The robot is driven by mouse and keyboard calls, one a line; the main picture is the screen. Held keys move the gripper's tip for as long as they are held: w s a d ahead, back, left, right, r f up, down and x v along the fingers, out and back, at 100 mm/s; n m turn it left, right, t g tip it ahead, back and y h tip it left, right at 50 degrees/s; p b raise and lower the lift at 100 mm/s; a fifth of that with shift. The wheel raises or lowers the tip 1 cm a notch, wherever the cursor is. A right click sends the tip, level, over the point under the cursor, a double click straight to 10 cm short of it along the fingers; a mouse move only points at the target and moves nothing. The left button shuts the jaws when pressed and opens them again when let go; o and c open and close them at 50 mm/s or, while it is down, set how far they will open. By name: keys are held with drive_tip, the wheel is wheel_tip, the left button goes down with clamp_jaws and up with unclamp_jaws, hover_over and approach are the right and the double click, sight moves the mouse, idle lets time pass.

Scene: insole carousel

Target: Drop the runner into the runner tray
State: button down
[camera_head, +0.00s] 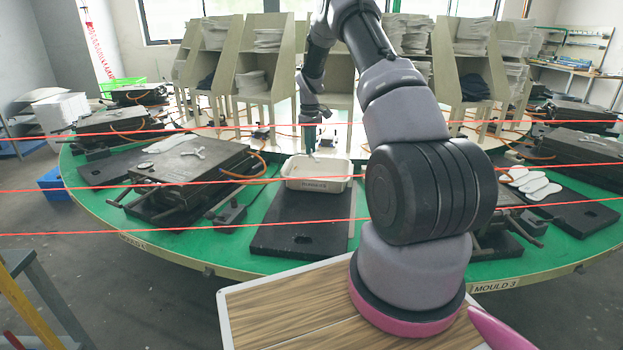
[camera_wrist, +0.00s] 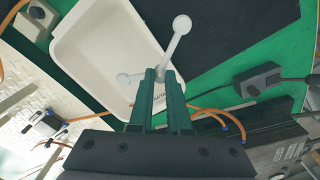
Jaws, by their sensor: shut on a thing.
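The runner (camera_wrist: 172,42) is a white Y-shaped piece with round ends. My gripper (camera_wrist: 162,76) is shut on it in the wrist view, and the fingertips cover part of it. The runner tray (camera_wrist: 70,48), a white rectangular bin, lies behind the runner in the wrist view. One round end overlaps the tray's inside and another lies over the dark plate beyond its rim. In the head view the tray (camera_head: 318,184) sits on a black plate on the green carousel, and my gripper (camera_head: 311,142) points down just above its back part. The height gap is hard to judge.
A similar white Y-shaped piece (camera_head: 195,152) lies on a closed mould (camera_head: 185,172) left of the tray. Orange hoses (camera_wrist: 215,112) and a small grey box (camera_wrist: 258,79) are near the tray. Shelves with stacked insoles (camera_head: 262,70) stand behind. Red lines cross the head view.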

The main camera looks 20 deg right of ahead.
drive_tip(key=w+d+r+n, duration=0.1)
drive_tip(key=w+d+n, duration=0.2)
drive_tip(key=w+d, duration=0.5)
drive_tip(key=shift+s+f, duration=0.15)
drive_tip(key=shift+f, duration=2.55)
drive_tip(key=c, duration=0.8)
unclamp_jaws()
drive_tip(key=shift+r, duration=0.1)
wheel_tip(320, 180, up, 11)
drive_tip(key=shift+f, duration=0.2)
drive_tip(key=shift+r, duration=0.1)
